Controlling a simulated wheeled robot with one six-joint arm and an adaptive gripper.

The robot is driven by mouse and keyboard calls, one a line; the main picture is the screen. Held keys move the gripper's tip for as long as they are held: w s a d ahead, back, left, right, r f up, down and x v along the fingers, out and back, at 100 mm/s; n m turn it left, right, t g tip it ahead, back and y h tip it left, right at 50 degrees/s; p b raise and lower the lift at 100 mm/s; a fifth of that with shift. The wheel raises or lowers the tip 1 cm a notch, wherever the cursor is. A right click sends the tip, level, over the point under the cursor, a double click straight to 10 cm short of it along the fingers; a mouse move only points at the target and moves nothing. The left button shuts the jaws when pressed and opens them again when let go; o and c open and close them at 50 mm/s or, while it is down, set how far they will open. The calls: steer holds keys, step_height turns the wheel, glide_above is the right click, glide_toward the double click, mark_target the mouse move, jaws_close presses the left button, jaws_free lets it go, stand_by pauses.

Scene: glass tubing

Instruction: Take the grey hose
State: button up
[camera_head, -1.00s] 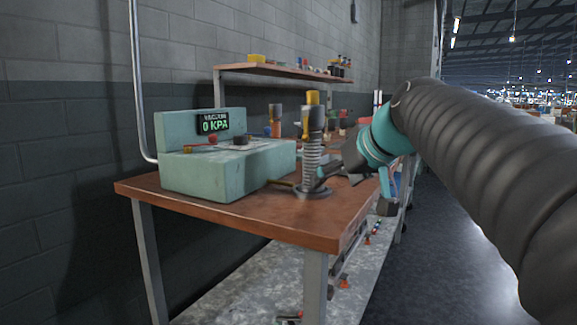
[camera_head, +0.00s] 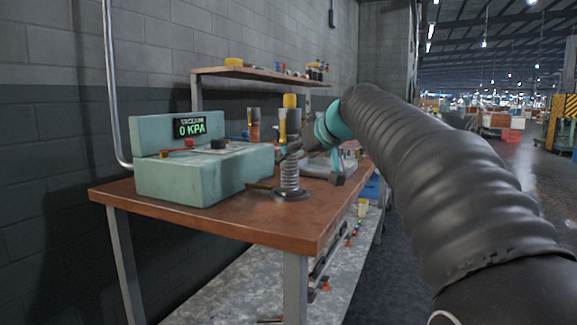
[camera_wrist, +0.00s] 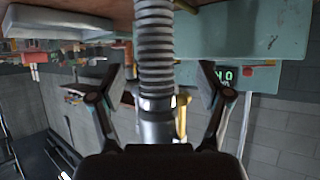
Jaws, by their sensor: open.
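The grey ribbed hose (camera_head: 289,176) stands upright on a round dark base near the front of the wooden bench, with a yellow-topped dark piece above it. In the wrist view the picture is upside down, and the hose (camera_wrist: 155,50) runs down the middle between my two finger pads. My gripper (camera_wrist: 161,84) is open, with a finger on each side of the hose and visible gaps to it. In the head view my gripper (camera_head: 293,150) is at the upper part of the hose and partly hides it.
A pale green vacuum unit (camera_head: 205,175) reading 0 KPA stands just left of the hose. The wooden bench (camera_head: 210,222) has bare room in front. A shelf (camera_head: 260,74) with small items is behind. An orange-and-black tool (camera_head: 254,125) stands behind the hose.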

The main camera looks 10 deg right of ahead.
mark_target(289, 158)
steer(key=shift+d+x, duration=0.2)
steer(key=shift+x, duration=2.45)
steer(key=shift+w+r, duration=0.1)
steer(key=shift+w, duration=0.05)
steer(key=shift+c, duration=0.2)
steer(key=c, duration=1.2)
jaws_close()
steer(key=shift+r, duration=0.15)
